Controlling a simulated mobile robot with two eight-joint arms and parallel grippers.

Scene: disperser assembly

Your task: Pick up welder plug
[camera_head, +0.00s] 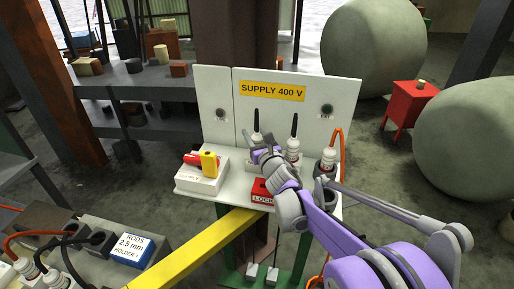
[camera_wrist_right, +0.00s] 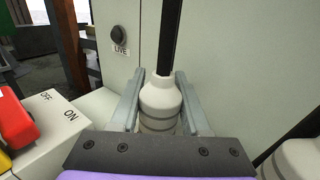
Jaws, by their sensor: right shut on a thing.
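My right gripper (camera_head: 262,153) is at the white supply panel, shut on a white plug (camera_wrist_right: 160,100) with a thick black cable going up. In the right wrist view its two grey fingers lie along both sides of the plug's body. The plug stands upright; its lower end is hidden by my gripper. In the head view the plug shows only partly behind the gripper. A second white plug (camera_head: 292,149) with a black cable stands just right of it. A third plug (camera_head: 328,157) with an orange cable is farther right. My left gripper is not in view.
The panel (camera_head: 292,118) reads SUPPLY 400 V. A switch box (camera_head: 202,181) with a red and yellow handle, marked OFF and ON in the wrist view, is left of the gripper. A red LOCK block (camera_head: 260,193) lies in front. A yellow bar (camera_head: 200,252) crosses below.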

